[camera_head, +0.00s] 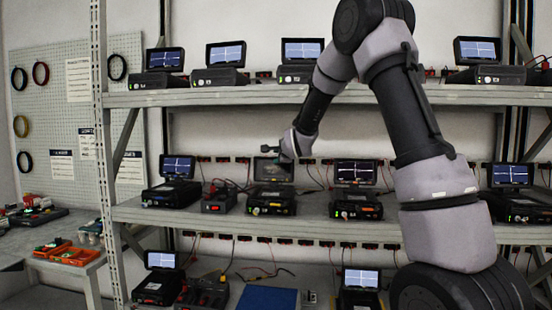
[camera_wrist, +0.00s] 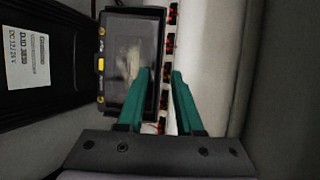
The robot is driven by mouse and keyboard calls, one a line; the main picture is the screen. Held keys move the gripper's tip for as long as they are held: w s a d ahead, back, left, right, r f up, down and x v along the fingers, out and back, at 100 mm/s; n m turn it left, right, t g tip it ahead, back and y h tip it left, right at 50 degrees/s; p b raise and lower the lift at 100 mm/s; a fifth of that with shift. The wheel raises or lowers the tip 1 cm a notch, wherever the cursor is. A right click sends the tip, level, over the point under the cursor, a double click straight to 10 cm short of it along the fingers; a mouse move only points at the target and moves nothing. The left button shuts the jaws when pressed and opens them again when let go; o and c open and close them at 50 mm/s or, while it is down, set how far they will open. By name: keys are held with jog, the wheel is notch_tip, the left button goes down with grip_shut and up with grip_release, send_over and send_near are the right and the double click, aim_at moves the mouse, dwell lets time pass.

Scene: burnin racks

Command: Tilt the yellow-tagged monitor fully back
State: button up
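The monitor with a yellow tag (camera_wrist: 100,64) on its edge fills the centre-left of the wrist view, its dark face (camera_wrist: 122,40) toward the camera. In the head view this appears to be the monitor (camera_head: 272,172) on the middle shelf, its screen greyer than the others. My gripper (camera_wrist: 161,74) has two green fingers spread apart. The left finger overlaps the monitor's face; the right finger lies past its far edge. Whether either finger touches it cannot be told. In the head view my gripper (camera_head: 276,150) is at the monitor's top, partly hidden by my wrist.
The black unit (camera_head: 271,202) carrying the monitor stands on the middle shelf (camera_head: 240,222). A similar unit with a lit monitor (camera_head: 354,172) stands close to the right. A small box (camera_head: 219,201) sits to the left. Red connectors (camera_wrist: 169,42) line the wall behind.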

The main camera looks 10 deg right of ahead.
jog(key=shift+x, duration=0.85)
grip_shut()
dwell(0.8)
